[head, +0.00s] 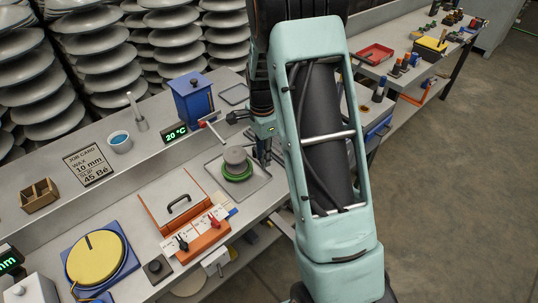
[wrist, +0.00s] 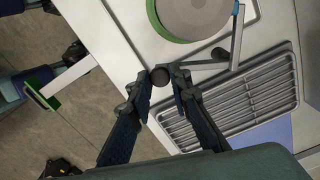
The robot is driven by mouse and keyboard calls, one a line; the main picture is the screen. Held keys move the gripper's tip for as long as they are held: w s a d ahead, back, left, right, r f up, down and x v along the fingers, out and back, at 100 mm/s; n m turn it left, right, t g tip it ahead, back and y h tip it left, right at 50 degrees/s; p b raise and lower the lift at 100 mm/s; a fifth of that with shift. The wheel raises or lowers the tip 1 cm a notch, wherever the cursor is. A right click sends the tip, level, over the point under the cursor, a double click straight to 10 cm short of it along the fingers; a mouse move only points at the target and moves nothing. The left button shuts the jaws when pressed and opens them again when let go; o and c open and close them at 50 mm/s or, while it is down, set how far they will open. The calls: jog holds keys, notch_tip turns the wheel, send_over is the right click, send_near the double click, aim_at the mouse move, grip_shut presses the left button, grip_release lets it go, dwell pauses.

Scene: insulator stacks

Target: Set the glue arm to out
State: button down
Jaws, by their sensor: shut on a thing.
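The glue arm (wrist: 236,45) is a thin grey bar with a blue tip in the wrist view. It runs beside a round grey disc with a green rim (wrist: 194,18). Its lower part bends left to a dark round knob (wrist: 160,77). My gripper (wrist: 162,76) has a finger on each side of this knob and is shut on it. In the head view my gripper (head: 264,152) points down just right of the green-rimmed disc (head: 237,166), and I cannot make out the glue arm there behind my fingers.
A slotted metal grille (wrist: 240,105) lies under the bar. A blue box (head: 192,97) and a 20 °C display (head: 175,132) stand behind the disc. An orange-edged panel with a handle (head: 178,205) is to the left. Open floor (head: 460,190) lies right.

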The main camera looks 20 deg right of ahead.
jog(key=shift+w+a+m, duration=0.1)
jog(key=shift+a+m, duration=0.65)
jog(key=shift+m, duration=0.15)
jog(key=c, duration=1.8)
grip_release()
jog(key=shift+o, duration=0.2)
notch_tip(320, 180, up, 12)
